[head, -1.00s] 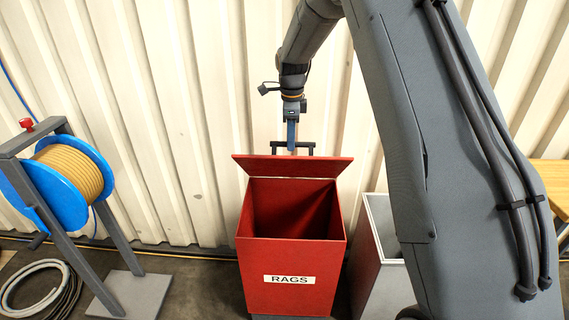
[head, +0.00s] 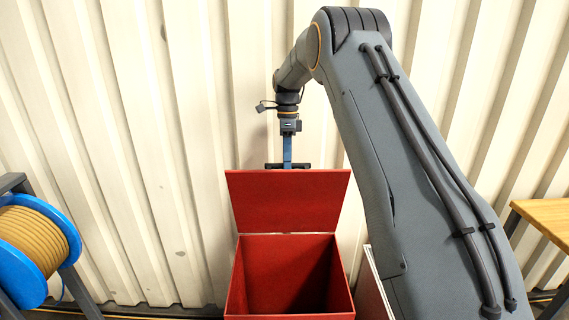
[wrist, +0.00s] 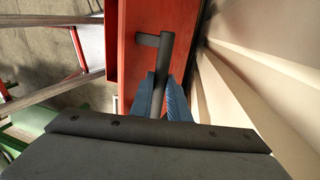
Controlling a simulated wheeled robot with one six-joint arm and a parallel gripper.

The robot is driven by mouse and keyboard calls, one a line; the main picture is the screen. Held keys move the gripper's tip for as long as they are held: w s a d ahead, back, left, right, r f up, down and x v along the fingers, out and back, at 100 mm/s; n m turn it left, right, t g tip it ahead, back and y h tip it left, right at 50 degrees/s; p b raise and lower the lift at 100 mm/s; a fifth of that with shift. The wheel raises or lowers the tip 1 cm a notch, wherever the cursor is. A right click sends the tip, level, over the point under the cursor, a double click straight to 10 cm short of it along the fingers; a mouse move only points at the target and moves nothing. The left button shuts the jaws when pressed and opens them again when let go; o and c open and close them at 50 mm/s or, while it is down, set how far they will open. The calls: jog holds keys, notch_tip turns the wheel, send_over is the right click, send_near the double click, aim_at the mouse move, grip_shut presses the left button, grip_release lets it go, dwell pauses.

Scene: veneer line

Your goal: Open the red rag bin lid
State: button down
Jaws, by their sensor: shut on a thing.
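The red rag bin (head: 290,242) stands against the wall, its dark inside showing. Its red lid (head: 288,200) is raised at the back edge, standing well up with its inner face toward the head camera. My gripper (head: 287,158) is behind the lid's top edge, its blue fingers pointing down. In the wrist view the gripper (wrist: 168,100) is shut on the dark bar handle (wrist: 164,66) of the lid (wrist: 133,55), one finger on each side. The fingertips are partly hidden behind the lid in the head view.
The pale corrugated wall (head: 150,130) is close behind the bin and gripper. A blue hose reel (head: 30,255) stands at left. A wooden table (head: 548,220) is at far right.

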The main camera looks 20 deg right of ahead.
jog(key=shift+s+d+f, duration=0.15)
jog(key=shift+d+f, duration=0.05)
jog(key=shift+f, duration=0.05)
jog(key=c, duration=1.7)
grip_release()
jog(key=shift+d, duration=0.1)
jog(key=shift+a+r, duration=0.15)
jog(key=shift+a, duration=0.1)
jog(key=shift+b+v, duration=1.3)
jog(key=shift+v, duration=2.6)
